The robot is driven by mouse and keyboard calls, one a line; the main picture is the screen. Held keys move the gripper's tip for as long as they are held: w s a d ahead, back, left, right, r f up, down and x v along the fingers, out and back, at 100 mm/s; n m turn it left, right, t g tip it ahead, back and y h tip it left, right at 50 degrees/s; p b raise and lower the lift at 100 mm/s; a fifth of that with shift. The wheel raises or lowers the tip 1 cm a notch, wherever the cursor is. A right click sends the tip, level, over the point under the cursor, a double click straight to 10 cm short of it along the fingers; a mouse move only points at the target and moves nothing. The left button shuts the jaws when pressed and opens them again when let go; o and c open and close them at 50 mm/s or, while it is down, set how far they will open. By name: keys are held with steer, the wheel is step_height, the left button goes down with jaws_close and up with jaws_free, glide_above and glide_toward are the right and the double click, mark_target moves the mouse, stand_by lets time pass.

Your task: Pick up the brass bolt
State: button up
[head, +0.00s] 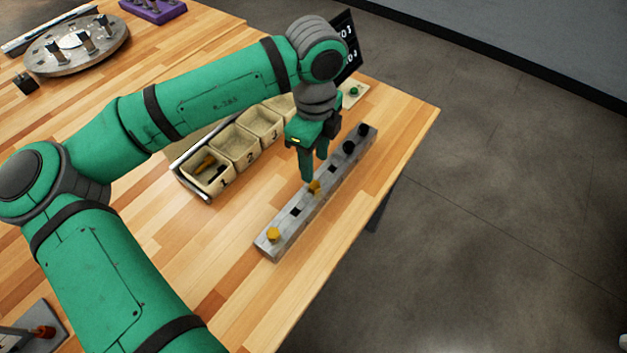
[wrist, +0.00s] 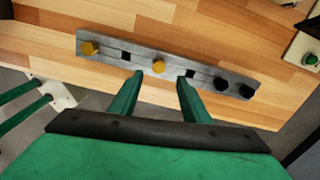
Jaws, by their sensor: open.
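A grey metal bar (head: 282,226) with square holes lies on the wooden table near its right edge. Two brass bolts stand in it: one at the near end (head: 273,234) and one near the middle (head: 314,187). In the wrist view they are the left bolt (wrist: 89,48) and the middle bolt (wrist: 158,66). My gripper (head: 306,166) is open above the bar, close to the middle brass bolt. Nothing is between the fingers.
Two black bolts (head: 355,139) sit at the bar's far end. Numbered bins (head: 235,146) stand left of the bar, one holding brass-coloured pieces. A green button box (head: 353,92) and a dark sign stand behind. A round plate (head: 75,48) lies far left.

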mark_target(315, 184)
step_height(315, 184, down, 2)
steer(key=shift+s+f, duration=0.15)
steer(key=shift+f, duration=2.65)
steer(key=shift+c, duration=0.6)
jaws_close()
